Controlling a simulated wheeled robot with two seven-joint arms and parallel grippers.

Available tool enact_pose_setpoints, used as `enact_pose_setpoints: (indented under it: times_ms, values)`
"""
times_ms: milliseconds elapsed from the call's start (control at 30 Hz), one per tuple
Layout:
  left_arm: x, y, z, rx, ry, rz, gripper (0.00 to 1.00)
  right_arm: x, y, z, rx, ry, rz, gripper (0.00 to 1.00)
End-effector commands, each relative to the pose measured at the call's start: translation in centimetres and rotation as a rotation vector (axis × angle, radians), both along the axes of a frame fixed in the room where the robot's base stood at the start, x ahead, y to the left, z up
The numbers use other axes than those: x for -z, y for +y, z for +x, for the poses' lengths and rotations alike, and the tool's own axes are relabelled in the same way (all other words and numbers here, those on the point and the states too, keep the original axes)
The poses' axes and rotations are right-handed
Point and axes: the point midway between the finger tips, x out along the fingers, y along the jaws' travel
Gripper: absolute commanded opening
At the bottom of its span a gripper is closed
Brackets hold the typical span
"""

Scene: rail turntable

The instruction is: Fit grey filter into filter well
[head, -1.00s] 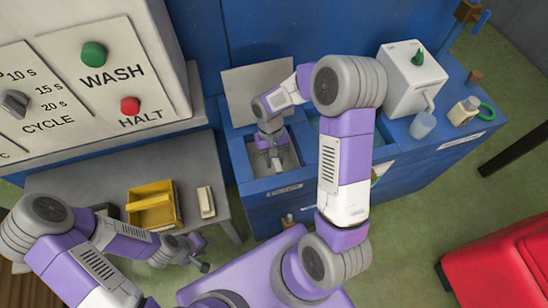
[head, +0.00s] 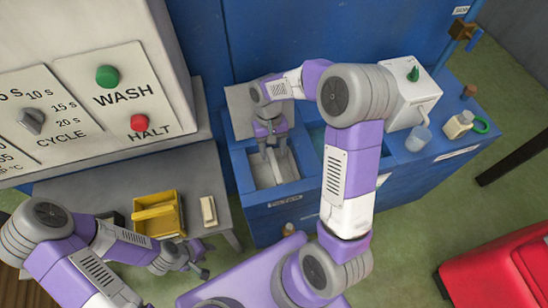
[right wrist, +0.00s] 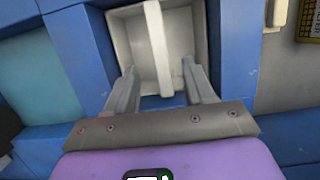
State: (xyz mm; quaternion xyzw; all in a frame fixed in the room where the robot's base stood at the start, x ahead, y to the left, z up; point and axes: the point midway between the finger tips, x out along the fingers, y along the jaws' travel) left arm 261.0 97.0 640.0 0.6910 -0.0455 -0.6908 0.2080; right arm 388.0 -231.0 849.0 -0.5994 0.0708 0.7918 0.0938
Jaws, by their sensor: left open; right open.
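The grey filter (right wrist: 183,45), a pale open box with a bar handle across it, sits in the filter well (head: 246,176) of the blue counter. I cannot tell whether it is fully seated. My right gripper (head: 276,152) is open above the well. In the right wrist view its fingers (right wrist: 160,72) stand on either side of the bar, apart from it. My left gripper (head: 204,256) is open and empty, low in front of the grey table.
A yellow box with a handle (head: 158,213) and a pale block (head: 208,211) lie on the grey table (head: 105,178). A white dispenser (head: 408,92), a blue cup (head: 418,138) and a small bottle (head: 458,124) stand on the counter's right. A red cabinet (head: 500,255) is at lower right.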

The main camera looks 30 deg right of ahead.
Motion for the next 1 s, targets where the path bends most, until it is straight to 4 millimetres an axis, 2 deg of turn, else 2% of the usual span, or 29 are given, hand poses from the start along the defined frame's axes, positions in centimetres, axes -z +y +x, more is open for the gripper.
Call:
enact_pose_setpoints:
  times_ms: [33, 200, 833, 1000]
  values:
    - [-0.5, 0.0, 0.0, 0.000, 0.000, 0.000, 0.43, -1.0, 0.0, 0.3, 0.000, -0.002, 0.000, 0.53]
    - [-0.8, 0.0, 0.0, 0.000, 0.000, 0.000, 0.43, -2.3, -0.1, 0.6, 0.000, 0.000, 0.000, 0.53]
    - [-1.0, 0.0, 0.0, 0.000, 0.000, 0.000, 0.43, -2.6, -0.2, 0.7, 0.000, 0.000, 0.000, 0.53]
    - [-3.4, 0.0, 0.0, 0.000, 0.000, 0.000, 0.43, -5.1, -0.2, 0.7, 0.000, 0.000, 0.000, 0.53]
